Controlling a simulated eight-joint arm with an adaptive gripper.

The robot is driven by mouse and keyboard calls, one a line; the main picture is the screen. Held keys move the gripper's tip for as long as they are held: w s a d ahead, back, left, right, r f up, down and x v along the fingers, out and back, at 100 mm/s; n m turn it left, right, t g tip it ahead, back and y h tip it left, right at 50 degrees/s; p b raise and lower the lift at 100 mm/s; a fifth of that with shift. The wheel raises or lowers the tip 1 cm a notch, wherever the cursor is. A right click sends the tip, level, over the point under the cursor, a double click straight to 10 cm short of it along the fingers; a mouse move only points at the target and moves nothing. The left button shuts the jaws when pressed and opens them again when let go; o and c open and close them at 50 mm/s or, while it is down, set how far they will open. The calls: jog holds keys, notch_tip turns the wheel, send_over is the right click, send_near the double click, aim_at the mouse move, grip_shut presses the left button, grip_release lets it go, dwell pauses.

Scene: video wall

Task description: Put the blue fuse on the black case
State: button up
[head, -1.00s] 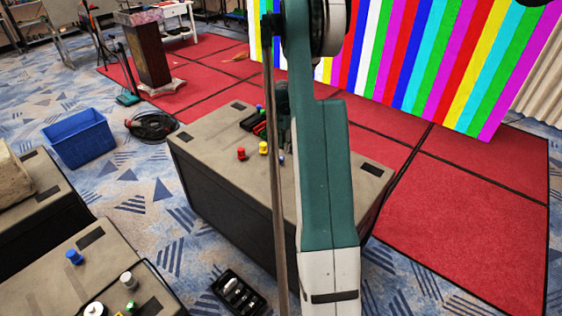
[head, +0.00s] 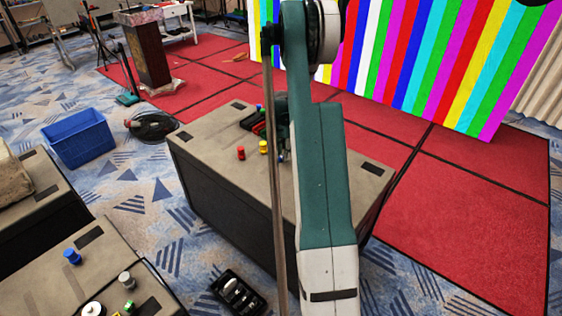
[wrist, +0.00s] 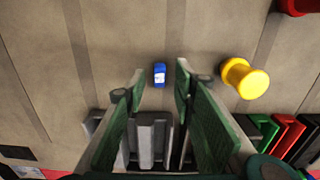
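The blue fuse (wrist: 160,75) is small, with a white label, and lies on a grey-brown surface in the wrist view. My gripper (wrist: 160,86) is open above it, with one finger on each side of it and neither clearly touching it. That surface is the grey top of a large dark-sided case (head: 220,160). Other dark cases stand at the left (head: 40,285) and further left (head: 55,195). I cannot tell which one is the black case.
A yellow knob (wrist: 243,78) stands just right of my gripper; a red knob (head: 241,153) is nearby. Green, red (wrist: 287,135) and black pieces lie to the right in the wrist view. A blue bin (head: 80,140) and a black tray (head: 237,293) are on the floor.

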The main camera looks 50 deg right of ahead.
jog(key=shift+f, duration=0.6)
jog(key=shift+c, duration=0.6)
jog(key=c, duration=0.7)
